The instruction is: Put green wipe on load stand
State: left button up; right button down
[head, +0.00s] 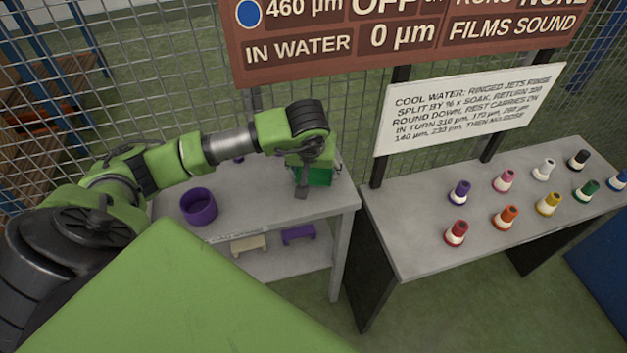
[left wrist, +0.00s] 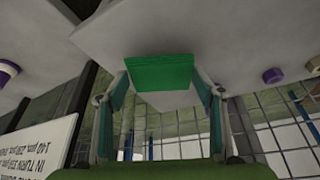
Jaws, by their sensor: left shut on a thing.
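The green wipe (head: 319,176) is a green block at the right end of the grey table (head: 265,203) in the head view. My left gripper (head: 303,190) is shut on it and partly covers it. In the left wrist view, the green wipe (left wrist: 160,74) sits between the two fingers of my left gripper (left wrist: 163,92), with a pale face below the green one. I cannot tell whether the wipe touches the tabletop. No part is clearly marked as the load stand. My right gripper is not in view.
A purple cup-like ring (head: 198,207) stands on the table's left part. A cream piece (head: 248,244) and a purple piece (head: 299,234) lie on the lower shelf. A second table (head: 420,240) holds several coloured ringed jets. A mesh fence and signs stand behind.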

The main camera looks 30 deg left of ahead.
aim_at(313, 177)
pick_arm(q)
notch_tip(313, 177, down, 2)
jog(key=shift+s+f+b, duration=0.15)
jog(key=shift+b, duration=0.15)
jog(key=shift+f, duration=0.3)
jog(key=shift+r, duration=0.1)
jog(key=o, duration=1)
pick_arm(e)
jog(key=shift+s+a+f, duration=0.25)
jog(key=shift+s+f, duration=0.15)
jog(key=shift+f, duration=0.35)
